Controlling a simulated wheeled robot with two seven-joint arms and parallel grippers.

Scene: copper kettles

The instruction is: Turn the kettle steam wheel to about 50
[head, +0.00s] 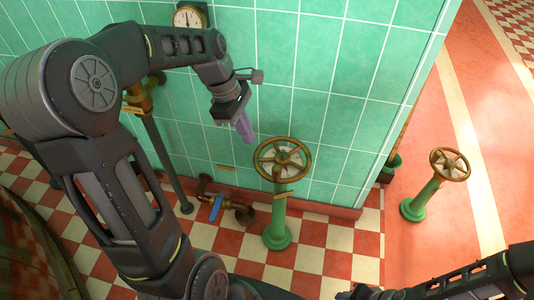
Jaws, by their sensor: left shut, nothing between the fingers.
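A brass handwheel (282,158) with spokes sits on top of a green pedestal (278,235) near the middle of the head view, close to the tiled wall. A pale dial face shows under its spokes; its marks are too small to read. A second, similar handwheel (450,165) stands on a green pedestal farther right, past the wall's corner. I cannot tell from labels which one is the steam wheel. My left gripper (245,129), with purple fingers, is shut and empty, above and left of the nearer wheel and apart from it. My right gripper is not in view.
A green tiled wall (330,70) stands behind the nearer wheel. A round gauge (188,17) and a brass valve (139,97) are at upper left. Low pipes with a blue lever (215,208) lie left of the pedestal. Checkered floor (340,238) is open to its right.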

